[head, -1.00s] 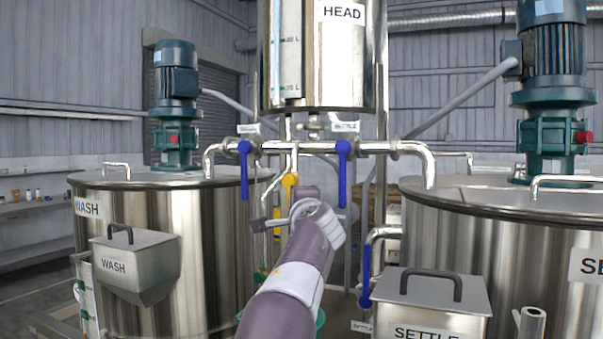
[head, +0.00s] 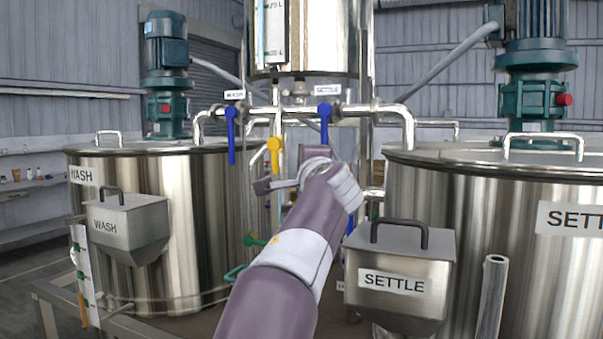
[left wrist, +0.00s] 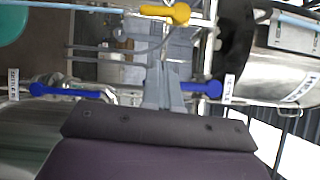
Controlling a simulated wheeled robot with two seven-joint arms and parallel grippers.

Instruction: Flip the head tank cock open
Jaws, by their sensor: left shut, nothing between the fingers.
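The steel head tank (head: 335,40) stands at the top middle; its name label is out of the head view but shows at the right of the left wrist view (left wrist: 290,60). Below it hang a blue lever (head: 231,135) under a WASH tag, a yellow lever (head: 275,155), and a blue lever (head: 325,120) under a SETTLE tag. All three point down. I cannot tell which is the head tank cock. My left gripper (left wrist: 165,85) is shut and empty, in front of the pipework; its arm hides part of the levers' surroundings. My right gripper is not in view.
The wash tank (head: 170,240) stands left and the settle tank (head: 500,260) right, each with a hopper. Another blue lever (head: 349,240) is low beside the settle hopper (head: 400,265). Green handles (head: 255,240) lie left of my arm. A horizontal pipe crosses behind the levers.

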